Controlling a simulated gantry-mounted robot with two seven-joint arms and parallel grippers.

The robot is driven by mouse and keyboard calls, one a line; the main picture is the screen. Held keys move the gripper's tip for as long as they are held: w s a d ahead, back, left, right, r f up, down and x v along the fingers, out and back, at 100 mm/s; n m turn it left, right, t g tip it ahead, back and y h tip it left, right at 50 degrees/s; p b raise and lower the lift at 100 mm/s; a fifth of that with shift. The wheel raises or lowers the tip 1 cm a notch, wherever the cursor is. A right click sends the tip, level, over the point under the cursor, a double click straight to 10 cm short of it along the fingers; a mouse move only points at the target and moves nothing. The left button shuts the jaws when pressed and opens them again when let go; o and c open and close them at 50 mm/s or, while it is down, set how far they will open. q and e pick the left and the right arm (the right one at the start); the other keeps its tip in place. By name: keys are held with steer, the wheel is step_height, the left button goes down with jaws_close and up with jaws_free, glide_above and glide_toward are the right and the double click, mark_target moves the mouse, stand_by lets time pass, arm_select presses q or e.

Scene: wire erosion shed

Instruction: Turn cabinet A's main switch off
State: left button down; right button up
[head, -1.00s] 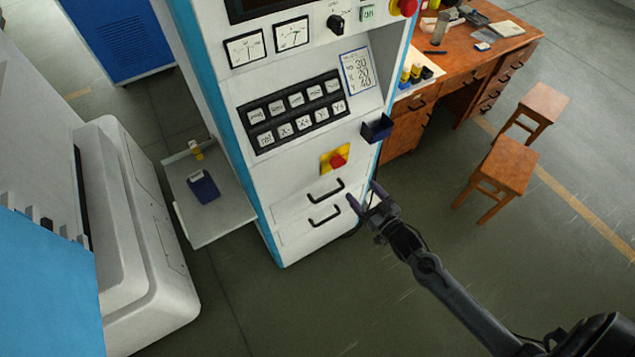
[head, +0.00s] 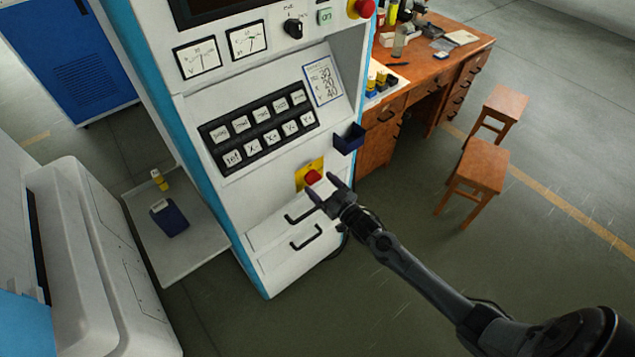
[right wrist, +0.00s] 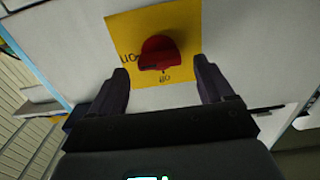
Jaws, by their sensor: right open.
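The main switch is a red rotary knob (head: 312,177) on a yellow plate (head: 302,186), low on the front of the white and blue cabinet (head: 274,222). In the right wrist view the red knob (right wrist: 160,52) sits on the yellow plate (right wrist: 122,32), which has lettering beside and below the knob. My right gripper (head: 322,188) is open in front of the switch. In the right wrist view its fingers (right wrist: 162,88) stand apart, one on each side below the knob, and appear not to touch it. My left gripper is not in view.
A dark blue box (head: 349,138) juts from the cabinet's right edge. A button panel (head: 258,128) is above. A wooden desk (head: 430,78) and stools (head: 478,172) stand right; a side shelf (head: 190,245) is left.

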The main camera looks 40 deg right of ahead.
mark_target(313, 178)
steer(key=shift+w, duration=1.15)
steer(key=c, duration=1)
steer(key=shift+c, duration=0.2)
